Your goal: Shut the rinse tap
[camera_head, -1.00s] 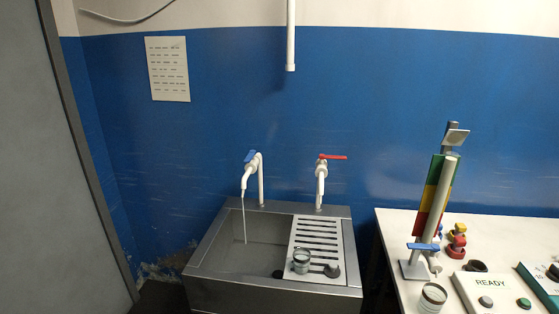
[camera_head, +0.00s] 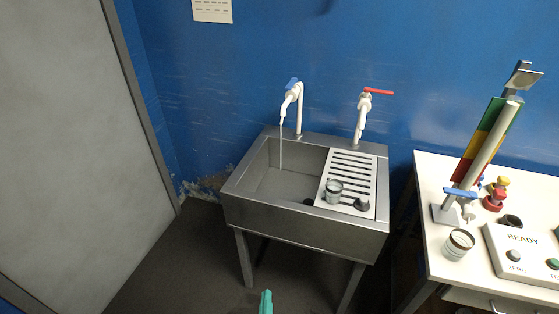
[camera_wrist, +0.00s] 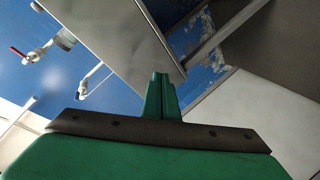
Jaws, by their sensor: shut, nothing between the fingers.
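The tap with the blue lever (camera_head: 292,83) stands at the back left of the steel sink (camera_head: 300,215), and a thin stream of water (camera_head: 281,148) runs from its spout into the basin. A second tap with a red lever (camera_head: 376,92) stands to its right, with no stream visible. My gripper (camera_head: 266,298) shows as a green tip at the bottom of the head view, low in front of the sink and well away from the taps. In the wrist view my gripper (camera_wrist: 161,78) is shut and empty. Both taps appear at the upper left there, the red lever (camera_wrist: 18,52) among them.
A slotted drainboard (camera_head: 350,178) covers the sink's right side, with a small cup (camera_head: 333,191) and dark stoppers on it. A white bench (camera_head: 430,230) with a striped column (camera_head: 485,140) and a READY box (camera_head: 520,245) stands at right. A grey door (camera_head: 95,150) is at left.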

